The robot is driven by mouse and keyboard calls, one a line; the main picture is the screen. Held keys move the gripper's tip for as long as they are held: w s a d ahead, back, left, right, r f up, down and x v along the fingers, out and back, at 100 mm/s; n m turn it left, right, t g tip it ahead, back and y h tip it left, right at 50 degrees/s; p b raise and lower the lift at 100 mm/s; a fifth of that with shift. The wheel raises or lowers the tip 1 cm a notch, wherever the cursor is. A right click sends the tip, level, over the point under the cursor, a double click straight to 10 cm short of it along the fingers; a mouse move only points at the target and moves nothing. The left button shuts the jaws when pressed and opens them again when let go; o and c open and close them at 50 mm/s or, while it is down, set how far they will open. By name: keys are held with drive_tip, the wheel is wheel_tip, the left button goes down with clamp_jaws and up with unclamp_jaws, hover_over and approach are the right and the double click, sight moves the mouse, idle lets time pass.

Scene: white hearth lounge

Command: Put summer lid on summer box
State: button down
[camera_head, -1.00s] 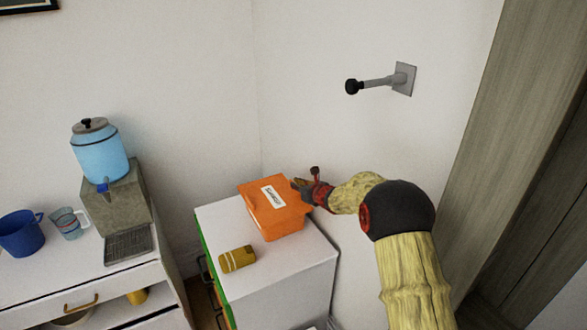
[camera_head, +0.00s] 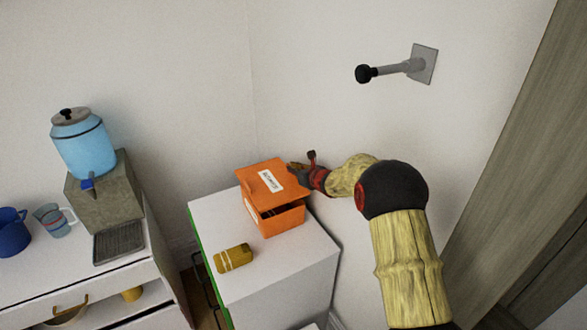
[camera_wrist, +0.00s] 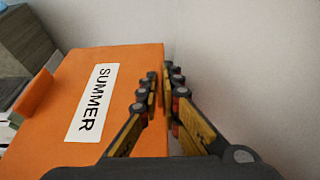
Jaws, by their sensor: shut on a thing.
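The orange summer lid (camera_head: 255,178) carries a white label reading SUMMER, which is legible in the wrist view (camera_wrist: 130,65). The orange summer box (camera_head: 285,222) stands on the white cabinet. The lid sits over the back of the box, tilted and out of line with it. A dark gap shows along the front of the box. My gripper (camera_head: 298,170) is at the lid's right edge. In the wrist view, my gripper (camera_wrist: 165,80) is shut on that edge, with one finger on each side. The fingers hide part of the edge.
A yellow can (camera_head: 233,258) lies on the white cabinet (camera_head: 275,285) at front left of the box. A blue water dispenser (camera_head: 84,148) and cups stand on the left counter. The wall (camera_head: 320,110) is close behind, with a grey wall fixture (camera_head: 400,67) above.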

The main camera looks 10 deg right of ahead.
sight(294, 178)
drive_tip(key=shift+f+b, duration=1.55)
drive_tip(key=shift+f, duration=0.7)
drive_tip(key=c, duration=2)
unclamp_jaws()
drive_tip(key=shift+o, duration=0.4)
